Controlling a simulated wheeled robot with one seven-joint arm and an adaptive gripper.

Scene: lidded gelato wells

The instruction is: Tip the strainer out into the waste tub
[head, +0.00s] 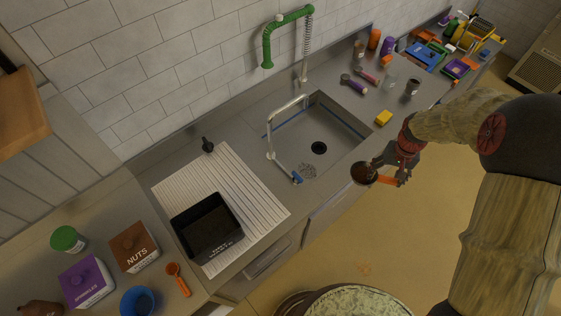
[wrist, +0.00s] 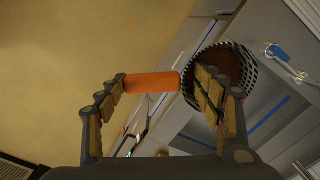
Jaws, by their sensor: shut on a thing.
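The strainer (head: 362,174) is a round perforated basket with an orange handle, beyond the front edge of the sink counter in the head view. In the wrist view the strainer (wrist: 190,92) shows a checkered, perforated rim and brown matter inside; a finger covers part of it. My gripper (head: 398,172) is shut on the orange handle, which lies between the fingers in the wrist view (wrist: 160,84). A black open tub (head: 207,228), apparently the waste tub, stands on the ribbed drainboard, left of the sink and well away from my gripper. Its small pale lettering is unclear.
The sink (head: 319,130), with a tall faucet (head: 288,106) and blue-tipped lever, lies between strainer and tub. A yellow sponge (head: 383,118) sits on its right edge. Boxes marked nuts (head: 134,247) and sprinkles (head: 87,282) stand left. A round pale-topped thing (head: 345,303) is below.

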